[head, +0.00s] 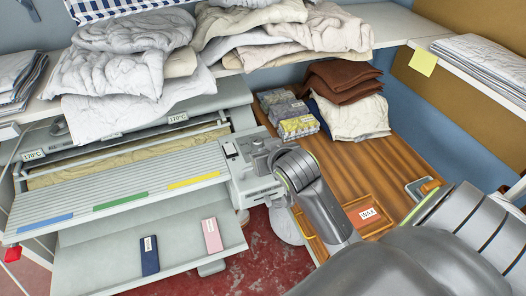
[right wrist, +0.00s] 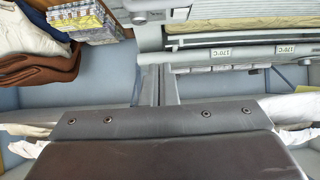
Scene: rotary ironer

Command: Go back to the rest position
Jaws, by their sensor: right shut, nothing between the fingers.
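My right arm comes in from the lower right of the head view. Its forearm bends up and left to the right end of the grey rotary ironer (head: 130,195), where the wrist shows in front of the machine. My right gripper (right wrist: 165,125) fills the lower part of the right wrist view as a dark body with several bolts; it is shut and holds nothing. Its fingertips are hard to make out. The ironer also shows upside down in the right wrist view (right wrist: 240,50), with its 170°C labels. My left gripper is not in view.
White bedding (head: 125,70) is heaped on the shelf above the ironer. Right of it, a wooden table (head: 375,165) bears folded brown cloths (head: 343,80), a pale cloth (head: 352,117) and patterned packs (head: 297,127). A dark blue (head: 149,255) and a pink item (head: 212,236) lie on the lower tray.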

